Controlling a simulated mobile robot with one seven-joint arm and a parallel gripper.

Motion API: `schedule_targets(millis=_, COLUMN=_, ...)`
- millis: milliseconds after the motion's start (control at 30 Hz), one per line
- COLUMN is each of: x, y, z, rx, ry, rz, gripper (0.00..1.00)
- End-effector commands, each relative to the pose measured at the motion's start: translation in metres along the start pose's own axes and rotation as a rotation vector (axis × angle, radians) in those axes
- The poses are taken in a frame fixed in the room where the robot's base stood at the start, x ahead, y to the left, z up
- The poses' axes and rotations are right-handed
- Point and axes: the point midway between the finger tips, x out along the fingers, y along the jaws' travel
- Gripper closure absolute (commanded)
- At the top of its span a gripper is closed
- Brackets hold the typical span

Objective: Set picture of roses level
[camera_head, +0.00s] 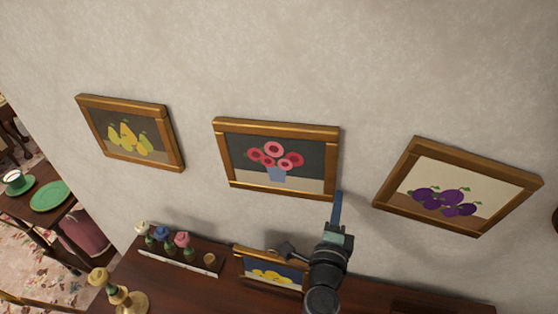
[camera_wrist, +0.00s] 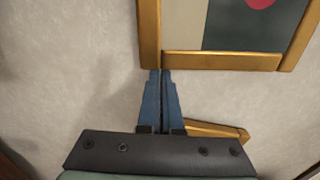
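The picture of roses (camera_head: 275,189) hangs in the middle of the wall: pink and red flowers in a blue vase, gold-brown frame. Its top edge drops slightly to the right in the head view; the slanted view leaves its true tilt unclear. In the head view my gripper (camera_head: 338,195) is at the picture's lower right corner. The tips overlap the frame edge; contact is unclear.
The pear picture (camera_head: 168,140) hangs left. The plum picture (camera_head: 480,160) hangs right, clearly tilted down to the right. Below, a dark wooden top (camera_head: 200,290) carries a small yellow-and-blue picture (camera_head: 240,262), a flower holder (camera_head: 180,262) and candlesticks (camera_head: 118,292). The wall above is clear.

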Motion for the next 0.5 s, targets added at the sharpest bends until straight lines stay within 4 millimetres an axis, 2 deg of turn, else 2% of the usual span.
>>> schedule_targets(millis=500, x=0.0001, y=-0.0011, z=0.0086, rx=-0.001, ry=-0.005, rz=-0.002, gripper=1.00)
